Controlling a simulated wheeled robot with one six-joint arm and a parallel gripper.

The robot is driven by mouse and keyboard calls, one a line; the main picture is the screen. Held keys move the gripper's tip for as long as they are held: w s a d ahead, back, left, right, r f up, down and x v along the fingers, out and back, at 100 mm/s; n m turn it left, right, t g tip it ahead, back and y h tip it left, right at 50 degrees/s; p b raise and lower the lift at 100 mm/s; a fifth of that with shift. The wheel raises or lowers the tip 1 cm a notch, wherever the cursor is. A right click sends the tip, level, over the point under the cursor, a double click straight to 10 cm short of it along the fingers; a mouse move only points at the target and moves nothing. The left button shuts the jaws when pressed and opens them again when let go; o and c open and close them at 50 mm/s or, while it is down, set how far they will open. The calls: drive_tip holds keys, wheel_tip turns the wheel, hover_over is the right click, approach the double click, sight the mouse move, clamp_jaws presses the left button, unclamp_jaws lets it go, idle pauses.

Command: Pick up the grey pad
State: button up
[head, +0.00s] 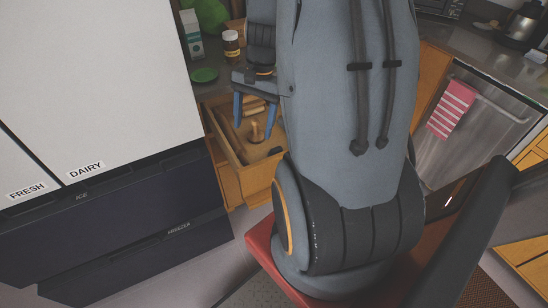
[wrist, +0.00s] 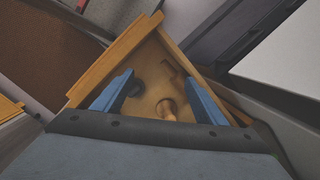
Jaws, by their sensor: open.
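An open wooden drawer (head: 230,150) lies under my gripper (head: 252,131), which points down with its two blue fingers apart and nothing between them. In the wrist view, my gripper (wrist: 159,80) is above the drawer floor. A small dark grey rounded thing (wrist: 138,88), probably the grey pad, lies in the drawer beside the left finger, which partly covers it. In the head view a dark bit (head: 275,151) shows at the drawer's right side, but I cannot tell for sure that it is the pad.
A wooden knobbed thing (wrist: 167,109) lies in the drawer near the right finger. A long wooden piece (head: 231,135) lies along its left side. The fridge (head: 90,80) stands close at left. A jar (head: 231,44), a carton (head: 191,35) and a green dish (head: 204,75) stand on the counter.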

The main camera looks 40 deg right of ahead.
sight(277, 148)
drive_tip(key=d+f+m, duration=0.2)
drive_tip(key=d, duration=0.1)
drive_tip(key=s+d+f+m+y+b, duration=0.1)
drive_tip(key=d+f+m, duration=0.2)
drive_tip(key=d, duration=0.1)
drive_tip(key=d+f+m+y, duration=0.1)
drive_tip(key=d+f+m, duration=0.1)
drive_tip(key=d+f, duration=0.1)
drive_tip(key=shift+s+d+f+m+t+b, duration=0.25)
drive_tip(key=shift+s+d+m+t+b, duration=0.05)
drive_tip(key=shift+s+d+t, duration=0.1)
drive_tip(key=shift+p+x, duration=1.25)
drive_tip(key=shift+x, duration=2.65)
drive_tip(key=shift+a, duration=0.1)
drive_tip(key=c, duration=1.1)
drive_tip(key=shift+r, duration=0.15)
drive_tip(key=shift+c, duration=0.2)
drive_tip(key=shift+r+b, duration=1.05)
drive_tip(key=shift+r, duration=3.9)
